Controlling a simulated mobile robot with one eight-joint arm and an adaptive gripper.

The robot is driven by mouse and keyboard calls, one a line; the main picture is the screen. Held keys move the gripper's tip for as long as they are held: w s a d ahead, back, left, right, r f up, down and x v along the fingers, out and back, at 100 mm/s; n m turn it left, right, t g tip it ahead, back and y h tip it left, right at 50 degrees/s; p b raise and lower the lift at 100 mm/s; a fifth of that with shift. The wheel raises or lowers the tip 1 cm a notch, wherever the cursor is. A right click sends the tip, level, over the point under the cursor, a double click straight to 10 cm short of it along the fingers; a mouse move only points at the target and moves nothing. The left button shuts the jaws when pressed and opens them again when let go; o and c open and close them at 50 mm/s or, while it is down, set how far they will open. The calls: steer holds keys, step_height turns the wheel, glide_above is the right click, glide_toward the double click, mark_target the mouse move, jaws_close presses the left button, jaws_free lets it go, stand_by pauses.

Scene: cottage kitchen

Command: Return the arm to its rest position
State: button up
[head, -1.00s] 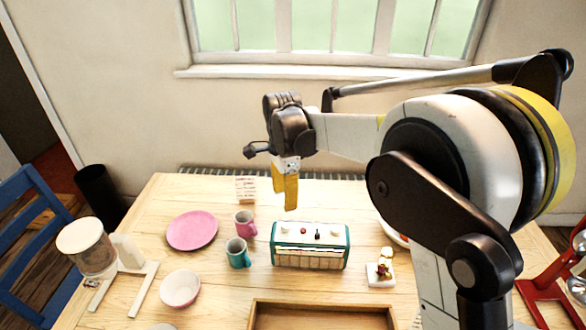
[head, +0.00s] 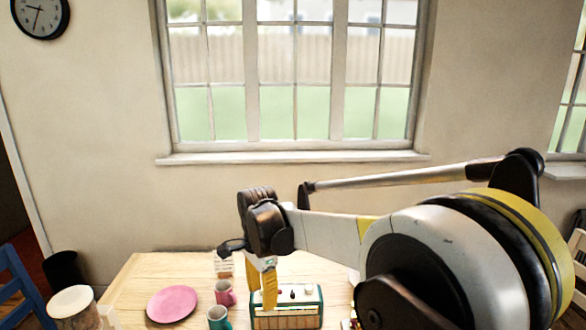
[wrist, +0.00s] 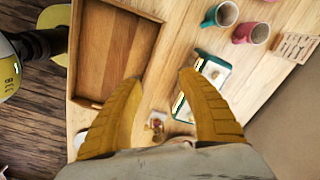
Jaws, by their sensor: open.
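My gripper (head: 264,288) hangs from my bent arm, pointing down above the table near the radio-like box. In the wrist view its two yellow fingers (wrist: 158,98) are spread apart with nothing between them. Below them lies the table top (wrist: 172,62) with a wooden tray (wrist: 120,48). The arm's white and yellow links fill the right of the head view.
On the table (head: 130,276) stand a pink plate (head: 172,304), a pink mug (head: 224,293), a teal mug (head: 219,318) and a teal-edged box (head: 312,316). A white canister (head: 73,306) and blue chair (head: 24,285) are at left. A window is behind.

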steer(key=s+d+r+n+t, duration=0.1)
steer(key=s+d+r+n, duration=0.2)
steer(key=d, duration=0.4)
steer(key=s+d+r+n+t, duration=0.1)
steer(key=s+d+r+t, duration=0.1)
steer(key=s+d+r, duration=0.4)
steer(key=s+d+f+n+t, duration=0.3)
steer(key=s+d+n, duration=0.4)
steer(key=s+d, duration=0.5)
steer(key=shift+s+d+f+t+b, duration=0.35)
steer(key=shift+d+f, duration=0.2)
steer(key=shift+d, duration=0.3)
